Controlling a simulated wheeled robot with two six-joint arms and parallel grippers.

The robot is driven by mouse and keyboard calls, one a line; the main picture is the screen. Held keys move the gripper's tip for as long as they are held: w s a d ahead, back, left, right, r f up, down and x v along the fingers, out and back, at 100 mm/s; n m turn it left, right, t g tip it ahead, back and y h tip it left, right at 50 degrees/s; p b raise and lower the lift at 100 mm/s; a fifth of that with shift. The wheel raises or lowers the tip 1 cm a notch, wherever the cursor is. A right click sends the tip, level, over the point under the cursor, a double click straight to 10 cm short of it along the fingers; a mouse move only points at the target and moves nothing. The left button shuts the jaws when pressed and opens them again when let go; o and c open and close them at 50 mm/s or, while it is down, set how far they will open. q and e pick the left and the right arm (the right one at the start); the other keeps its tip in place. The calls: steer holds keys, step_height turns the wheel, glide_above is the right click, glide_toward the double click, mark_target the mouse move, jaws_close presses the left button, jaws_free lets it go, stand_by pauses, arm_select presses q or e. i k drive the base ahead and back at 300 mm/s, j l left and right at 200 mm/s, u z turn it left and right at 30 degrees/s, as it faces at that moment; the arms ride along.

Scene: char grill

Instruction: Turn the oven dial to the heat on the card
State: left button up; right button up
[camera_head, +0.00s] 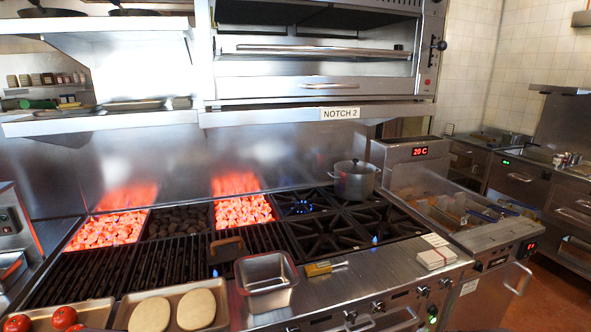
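A white card (340,113) reading "NOTCH 2" is fixed on the steel shelf edge below the upper oven (315,50). A black ball-ended knob or lever (438,45) is on the right side of that oven. Several small dials, such as one dial (378,306), line the front panel of the range (330,300) at the bottom. I cannot tell which control is the oven dial, and no dial markings are readable. Neither of my grippers shows in the head view.
Red glowing coals (108,229) lie at the back left of the grill. A pot (354,180) stands on the burners. A steel pan (265,282) and a tray of buns (196,310) are at the front. A display (420,151) reads "20 C". Fryer baskets (450,212) are right.

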mark_target(433, 310)
steer(key=z, duration=1.15)
steer(key=i+l+u, duration=0.25)
steer(key=i+l, duration=0.15)
steer(key=i+l+u, duration=0.25)
steer(key=i+l, duration=0.3)
steer(key=i+l+u, duration=0.25)
steer(key=i+l, duration=0.2)
steer(key=l, duration=0.2)
